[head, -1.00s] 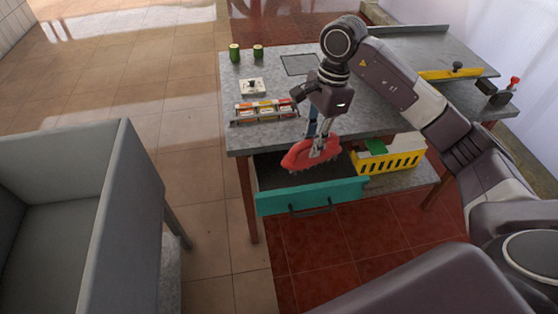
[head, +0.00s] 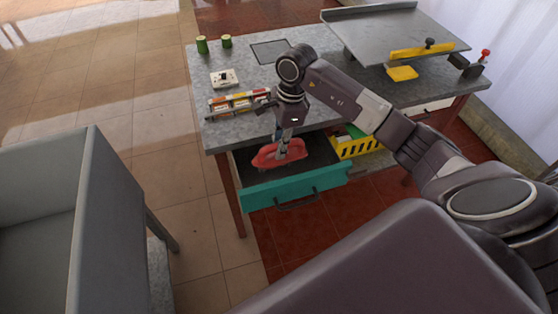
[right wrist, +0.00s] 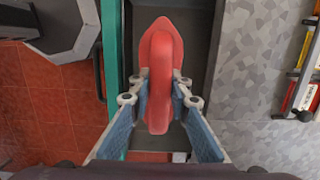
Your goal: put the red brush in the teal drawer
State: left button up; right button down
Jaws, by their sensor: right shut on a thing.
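The red brush (head: 270,156) is held in my right gripper (head: 283,147), over the open teal drawer (head: 290,190) under the grey workbench. In the right wrist view the red brush (right wrist: 160,60) sits between the blue-padded fingers of my right gripper (right wrist: 160,82), which are shut on it. There the dark drawer interior lies beneath it and the teal front (right wrist: 112,60) is to its left. I cannot tell whether the brush touches the drawer floor. My left gripper is not in view.
The workbench (head: 240,75) carries a rack of small boxes (head: 238,102), a white switch plate (head: 224,78) and two green cans (head: 202,45). A yellow basket (head: 355,148) stands right of the drawer. A large grey bin (head: 100,220) stands at left.

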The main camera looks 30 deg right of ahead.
aim_at(280, 161)
notch_tip(280, 161, down, 8)
jog(key=shift+r+p, duration=0.2)
jog(key=shift+p, duration=0.1)
jog(key=shift+f, duration=0.1)
jog(key=c, duration=1.8)
grip_release()
jog(key=shift+r, duration=0.2)
jog(key=shift+w+d+r, duration=0.1)
jog(key=shift+r, duration=0.25)
jog(key=r, duration=0.3)
jog(key=d+r+b, duration=0.1)
jog(key=r, duration=0.3)
jog(key=r+b, duration=0.1)
jog(key=r, duration=0.3)
jog(key=shift+s+d, duration=0.25)
jog(key=shift+s, duration=0.05)
